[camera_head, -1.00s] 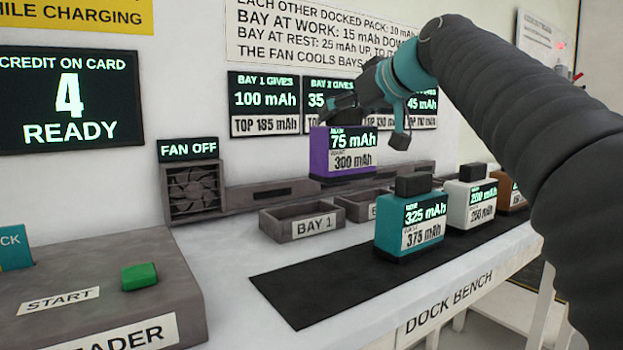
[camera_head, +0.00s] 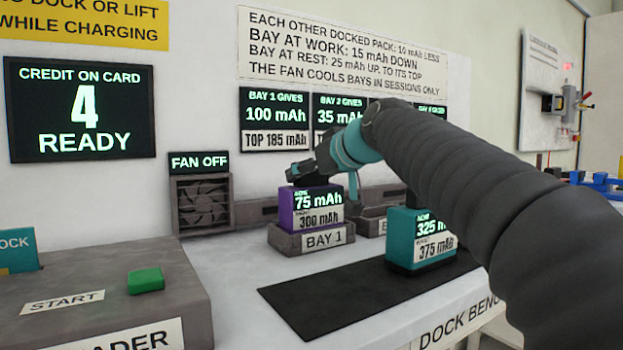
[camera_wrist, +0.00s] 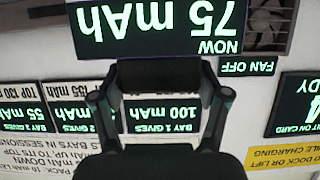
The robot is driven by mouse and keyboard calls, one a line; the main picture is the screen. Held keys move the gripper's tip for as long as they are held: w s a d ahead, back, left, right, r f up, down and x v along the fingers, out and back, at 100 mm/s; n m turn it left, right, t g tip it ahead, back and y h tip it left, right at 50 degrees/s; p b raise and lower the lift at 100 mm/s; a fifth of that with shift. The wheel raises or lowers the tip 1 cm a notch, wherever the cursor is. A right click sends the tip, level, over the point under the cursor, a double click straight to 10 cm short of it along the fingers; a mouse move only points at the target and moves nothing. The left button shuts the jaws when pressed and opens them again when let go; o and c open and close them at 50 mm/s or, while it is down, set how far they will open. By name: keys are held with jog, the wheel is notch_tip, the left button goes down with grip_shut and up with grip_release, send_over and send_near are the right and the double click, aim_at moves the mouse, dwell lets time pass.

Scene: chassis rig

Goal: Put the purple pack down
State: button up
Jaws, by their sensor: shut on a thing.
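The purple pack (camera_head: 317,208) stands upright at the Bay 1 dock (camera_head: 310,240), its lower part at or inside the bay's rim. Its labels read 75 mAh now and 300 mAh. My gripper (camera_head: 308,172) is shut on the black handle on top of the pack. In the wrist view, the fingers (camera_wrist: 160,98) grip the dark handle from both sides, with the pack's 75 mAh display (camera_wrist: 150,28) just beyond. Whether the pack's base rests on the bay floor is hidden by the bay's front wall.
A teal pack (camera_head: 420,240) stands on the black mat (camera_head: 320,304) to the right. A second bay (camera_head: 372,222) lies beside Bay 1, partly behind my arm. The fan (camera_head: 202,203) reads off. The reader with a green button (camera_head: 146,280) is at left. The mat's left part is clear.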

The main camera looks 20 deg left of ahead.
jog(key=shift+r, duration=0.1)
jog(key=o, duration=1.8)
jog(key=shift+f, duration=0.2)
jog(key=shift+r, duration=0.25)
jog(key=v, duration=1.2)
jog(key=shift+d+f, duration=0.1)
